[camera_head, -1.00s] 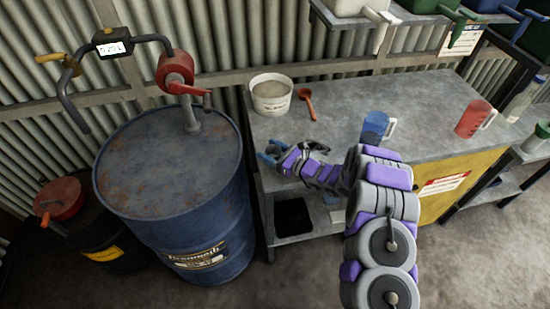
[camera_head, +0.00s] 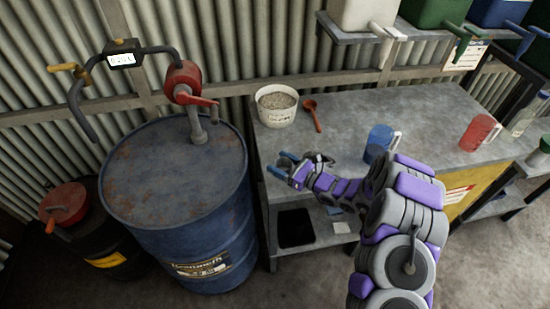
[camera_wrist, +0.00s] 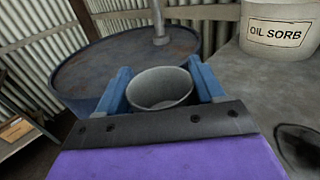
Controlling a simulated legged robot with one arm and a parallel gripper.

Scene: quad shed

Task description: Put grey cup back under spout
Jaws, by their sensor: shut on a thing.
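In the wrist view, a grey cup (camera_wrist: 160,90) sits upright between the two blue fingers of my gripper (camera_wrist: 160,85), which are shut on it. The cup looks empty. In the head view my gripper (camera_head: 280,165) is at the left end of the bench, just right of the blue drum (camera_head: 175,175), and the cup is small and hard to make out. The spout (camera_head: 85,120) is the downturned end of the dark pipe at the drum's far left, below a digital meter (camera_head: 121,59). My gripper is well to the right of it.
A red pump (camera_head: 183,82) with a crank stands on the drum. A black drum with a red top (camera_head: 62,203) is at the left. The bench (camera_head: 340,105) holds a white Oil Sorb tub (camera_head: 276,106), an orange scoop (camera_head: 312,115), a blue jug (camera_head: 378,145) and a red jug (camera_head: 478,133).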

